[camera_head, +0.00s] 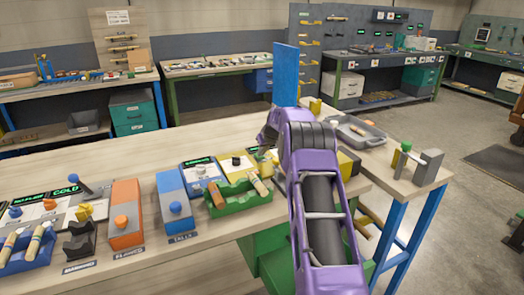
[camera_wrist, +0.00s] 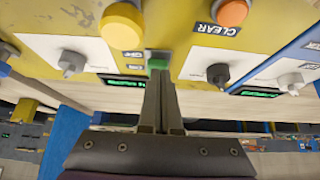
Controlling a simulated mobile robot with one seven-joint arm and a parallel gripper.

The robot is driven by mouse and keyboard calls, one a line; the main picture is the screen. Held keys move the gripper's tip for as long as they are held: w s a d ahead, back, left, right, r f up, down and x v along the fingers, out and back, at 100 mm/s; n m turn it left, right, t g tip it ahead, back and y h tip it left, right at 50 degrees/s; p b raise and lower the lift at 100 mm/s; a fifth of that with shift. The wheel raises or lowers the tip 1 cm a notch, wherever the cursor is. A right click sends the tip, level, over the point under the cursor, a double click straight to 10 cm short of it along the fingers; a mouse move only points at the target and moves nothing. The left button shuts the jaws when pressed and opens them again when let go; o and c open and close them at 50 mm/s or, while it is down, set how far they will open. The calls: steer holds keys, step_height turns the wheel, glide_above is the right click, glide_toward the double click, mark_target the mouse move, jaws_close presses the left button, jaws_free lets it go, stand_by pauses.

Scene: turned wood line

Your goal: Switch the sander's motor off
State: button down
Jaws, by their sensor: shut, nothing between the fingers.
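In the wrist view my gripper (camera_wrist: 161,80) is shut and empty. Its fingertips are in front of a yellow machine housing (camera_wrist: 170,25), close to a small green part (camera_wrist: 157,64); whether they touch it I cannot tell. Which unit is the sander I cannot tell for certain. In the head view my purple arm reaches over the bench beside a yellow unit (camera_head: 235,163); the fingertips are not clear there.
An orange button (camera_wrist: 232,12) sits above a CLEAR label, with a dark knob (camera_wrist: 218,74) nearby. A green tray (camera_head: 230,200) with wooden pieces, a blue-grey box (camera_head: 175,202) and an orange box (camera_head: 126,215) stand on the bench. A blue upright panel (camera_head: 286,75) stands behind my arm.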

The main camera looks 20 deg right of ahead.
steer(key=shift+s+f+b, duration=0.15)
steer(key=shift+f+b, duration=0.35)
steer(key=shift+s+f+b, duration=0.15)
steer(key=shift+f+b, duration=0.35)
steer(key=shift+s+r, duration=0.1)
steer(key=shift+r, duration=0.2)
steer(key=shift+r+p, duration=0.6)
steer(key=shift+r, duration=0.1)
